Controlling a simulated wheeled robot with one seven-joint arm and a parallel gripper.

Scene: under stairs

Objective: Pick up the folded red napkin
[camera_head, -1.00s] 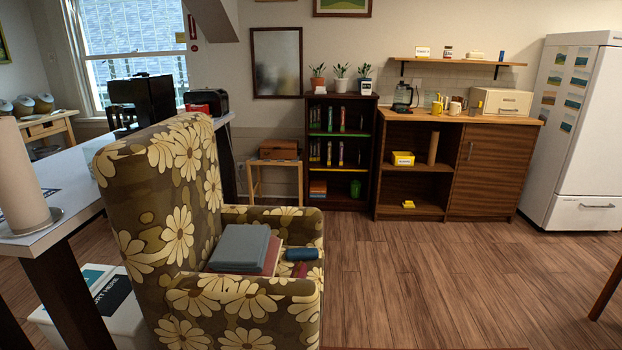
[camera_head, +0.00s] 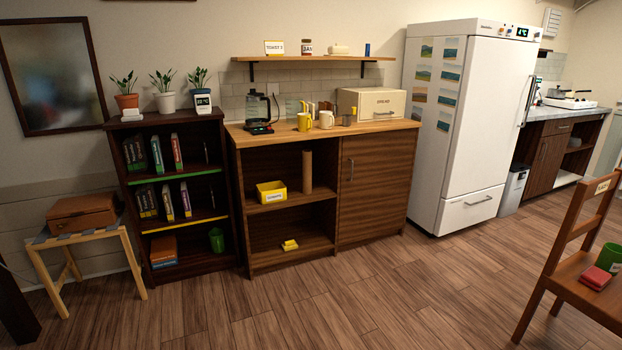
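A small red block-like thing (camera_head: 597,277), which may be the folded red napkin, lies on the seat of the wooden chair (camera_head: 562,273) at the right edge of the view. It looks soft-edged and layered, but it is too small to be sure. A green cup (camera_head: 609,257) stands just behind it on the same seat, close to it or touching it. My gripper is not in view.
Wooden floor (camera_head: 400,300) is clear between the chair and the cabinet (camera_head: 375,185). A dark bookshelf (camera_head: 180,265), a small wooden stand (camera_head: 90,240) and a white fridge (camera_head: 455,130) line the wall. A white bin (camera_head: 512,190) stands beside the fridge.

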